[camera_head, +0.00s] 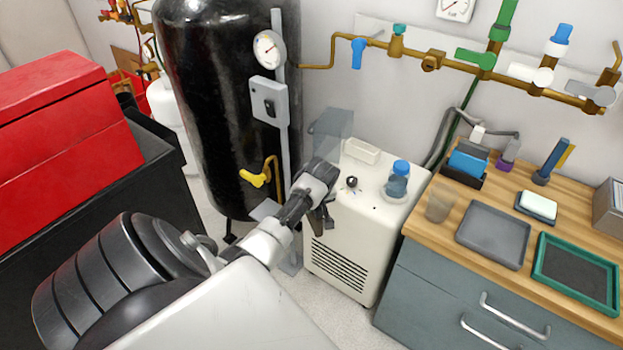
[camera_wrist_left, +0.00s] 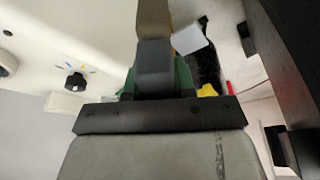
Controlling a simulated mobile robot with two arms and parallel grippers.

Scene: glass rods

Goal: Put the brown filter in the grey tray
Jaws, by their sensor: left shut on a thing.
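My left gripper (camera_head: 325,217) hangs in front of the white machine, near its upper left edge, and its fingertips are small and partly hidden by the wrist. In the left wrist view a brown piece (camera_wrist_left: 153,20), which looks like the brown filter, sticks out in line with my shut left gripper (camera_wrist_left: 154,68). Its full shape and the fingers' contact are hidden. The grey tray (camera_head: 493,235) lies flat and empty on the wooden counter, to the right of and apart from my left gripper. My right gripper is not in view.
The white machine (camera_head: 345,255) carries a blue-capped clear bowl (camera_head: 397,180). A brownish translucent cup-like thing (camera_head: 439,204) stands left of the tray. A green-rimmed tray (camera_head: 545,270) lies to its right. The black tank (camera_head: 215,110) stands behind my left arm.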

